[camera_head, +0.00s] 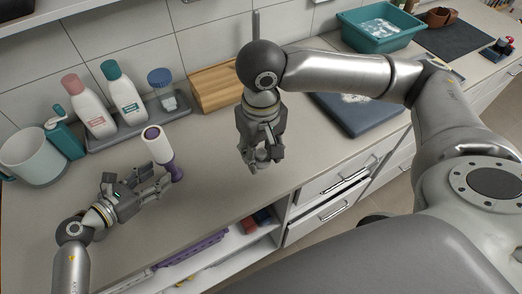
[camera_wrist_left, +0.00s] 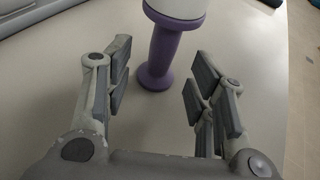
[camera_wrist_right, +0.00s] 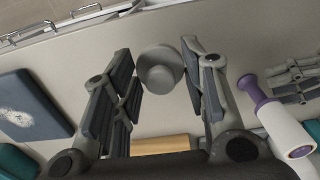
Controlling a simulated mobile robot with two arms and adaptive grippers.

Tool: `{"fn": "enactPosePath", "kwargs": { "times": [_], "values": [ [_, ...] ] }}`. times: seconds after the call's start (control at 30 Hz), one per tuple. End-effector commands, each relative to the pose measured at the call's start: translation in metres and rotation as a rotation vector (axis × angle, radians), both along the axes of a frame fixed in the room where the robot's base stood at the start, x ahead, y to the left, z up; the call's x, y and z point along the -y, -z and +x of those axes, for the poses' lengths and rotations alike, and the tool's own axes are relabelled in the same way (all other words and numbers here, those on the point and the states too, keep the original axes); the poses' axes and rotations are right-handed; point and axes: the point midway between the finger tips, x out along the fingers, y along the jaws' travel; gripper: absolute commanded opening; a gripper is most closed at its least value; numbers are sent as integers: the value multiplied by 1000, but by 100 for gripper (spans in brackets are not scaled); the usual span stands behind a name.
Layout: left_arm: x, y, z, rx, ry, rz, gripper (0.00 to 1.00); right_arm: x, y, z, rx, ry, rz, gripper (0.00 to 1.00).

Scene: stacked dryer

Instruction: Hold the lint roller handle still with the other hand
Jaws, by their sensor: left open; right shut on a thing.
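The lint roller has a white roll (camera_head: 158,146) with a purple end and a purple handle (camera_head: 176,173). It stands handle-down on the counter. In the left wrist view the handle (camera_wrist_left: 159,55) is between and just ahead of the finger pads, with a gap on each side. My left gripper (camera_head: 160,182) is open there. My right gripper (camera_head: 260,160) is over the counter to the right of the roller, shut on a small grey rounded thing (camera_wrist_right: 160,70), which shows between its fingertips in the right wrist view. The lint roller (camera_wrist_right: 286,130) is also at that view's right.
A tray (camera_head: 135,130) with bottles (camera_head: 90,105) and a jar (camera_head: 162,90) stands by the wall. A dark blue board (camera_head: 360,115) and teal tub (camera_head: 378,28) are to the right.

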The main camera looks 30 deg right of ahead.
Motion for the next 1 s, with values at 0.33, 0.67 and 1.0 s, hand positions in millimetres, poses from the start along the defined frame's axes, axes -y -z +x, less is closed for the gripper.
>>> {"fn": "enactPosePath", "kwargs": {
  "times": [0.33,0.67,1.0],
  "values": [
    [39,18,21,0,2,-1,51,0,22,0,0,0,0,32],
    [50,21,27,0,1,0,51,0,25,0,0,0,0,32],
    [49,20,27,-1,0,0,32,0,25,0,0,0,0,32]
  ]
}}
